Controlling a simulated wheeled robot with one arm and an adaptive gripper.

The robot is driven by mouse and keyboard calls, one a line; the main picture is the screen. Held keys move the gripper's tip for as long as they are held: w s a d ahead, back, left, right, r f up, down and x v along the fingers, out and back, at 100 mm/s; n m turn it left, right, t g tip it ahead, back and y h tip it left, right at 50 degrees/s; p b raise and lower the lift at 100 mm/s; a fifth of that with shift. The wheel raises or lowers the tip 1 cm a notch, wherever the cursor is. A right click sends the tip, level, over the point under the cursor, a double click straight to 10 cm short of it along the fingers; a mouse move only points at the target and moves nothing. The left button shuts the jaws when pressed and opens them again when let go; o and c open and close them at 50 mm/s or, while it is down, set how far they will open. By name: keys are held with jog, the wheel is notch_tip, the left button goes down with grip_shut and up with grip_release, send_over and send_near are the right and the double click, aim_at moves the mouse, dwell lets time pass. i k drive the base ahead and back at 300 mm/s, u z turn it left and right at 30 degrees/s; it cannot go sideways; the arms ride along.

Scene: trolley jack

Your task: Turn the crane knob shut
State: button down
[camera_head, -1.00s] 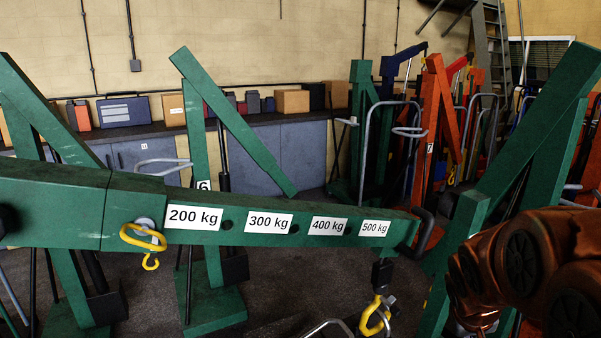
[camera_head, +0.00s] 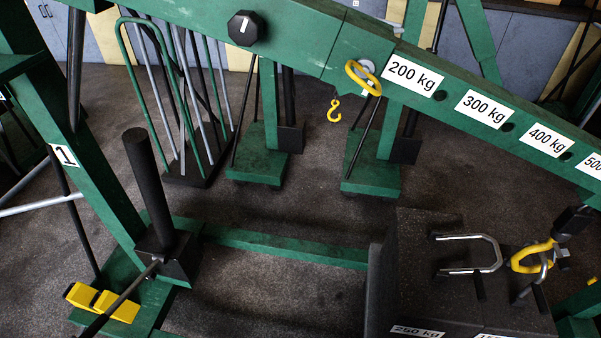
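A black octagonal knob (camera_head: 247,28) with a short white mark sits on the side of the green crane boom (camera_head: 300,45), at the upper left of the middle. The mark points roughly up. Lower left, a black pump cylinder (camera_head: 150,185) stands on a dark block (camera_head: 168,257) on the crane's base, with a thin lever rod (camera_head: 132,292) running down from it. My gripper is not in view, so its pose relative to the knob does not show.
Dark weight blocks (camera_head: 422,245) with metal handles stand at lower right. A yellow hook (camera_head: 532,256) is at one handle. Another yellow hook (camera_head: 334,111) hangs near the boom. Green base beams (camera_head: 285,246) cross the grey floor. A rack of rods (camera_head: 185,105) stands behind.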

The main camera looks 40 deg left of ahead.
aim_at(152, 277)
jog(key=u, duration=2.5)
